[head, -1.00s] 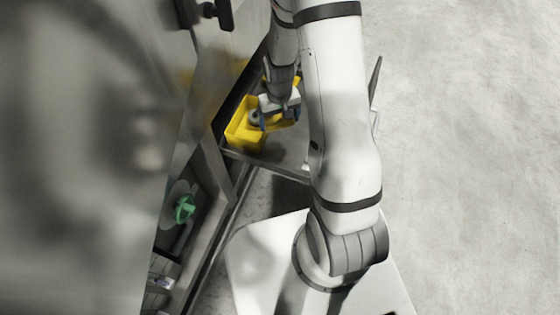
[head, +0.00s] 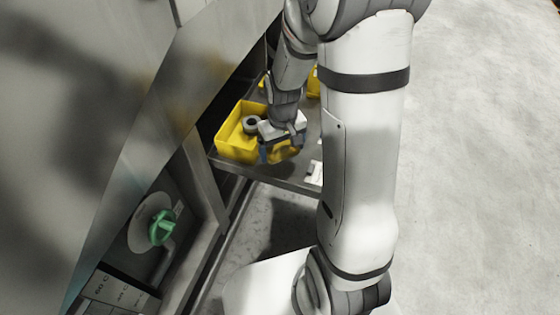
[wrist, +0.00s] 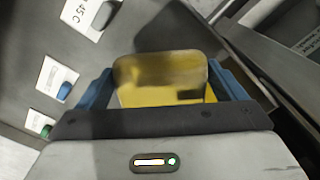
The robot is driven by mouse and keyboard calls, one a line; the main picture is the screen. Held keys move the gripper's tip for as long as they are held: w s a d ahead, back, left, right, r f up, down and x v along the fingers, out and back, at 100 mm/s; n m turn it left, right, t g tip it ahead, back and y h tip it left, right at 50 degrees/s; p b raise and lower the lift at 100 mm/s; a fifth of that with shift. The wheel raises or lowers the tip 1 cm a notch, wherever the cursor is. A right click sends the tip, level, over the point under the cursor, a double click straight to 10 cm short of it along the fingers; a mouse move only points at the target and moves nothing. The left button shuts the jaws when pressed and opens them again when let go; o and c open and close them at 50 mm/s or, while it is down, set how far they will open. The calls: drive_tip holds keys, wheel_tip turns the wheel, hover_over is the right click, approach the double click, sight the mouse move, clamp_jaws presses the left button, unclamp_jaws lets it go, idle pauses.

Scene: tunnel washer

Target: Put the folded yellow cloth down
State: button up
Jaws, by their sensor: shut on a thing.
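My gripper (head: 283,143) is shut on the folded yellow cloth (head: 286,154), whose lower part shows below the jaws in the head view. In the wrist view the cloth (wrist: 160,82) is a rounded yellow block between the two blue fingers, darker and blurred at its upper part. The gripper is just right of a yellow bin (head: 232,150) on a grey shelf (head: 290,184). I cannot tell whether the cloth touches the shelf.
A grey ring-shaped thing (head: 250,124) is in the bin. More yellow (head: 314,82) shows behind my arm. A white card (head: 315,172) lies near the shelf's front edge. A panel with a green knob (head: 162,228) is at lower left. Open floor (head: 470,150) lies at right.

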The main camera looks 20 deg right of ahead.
sight(282, 157)
drive_tip(key=shift+f+b, duration=0.75)
drive_tip(key=shift+f, duration=1.35)
drive_tip(key=shift+f, duration=0.1)
drive_tip(key=shift+f, duration=0.15)
drive_tip(key=o, duration=0.7)
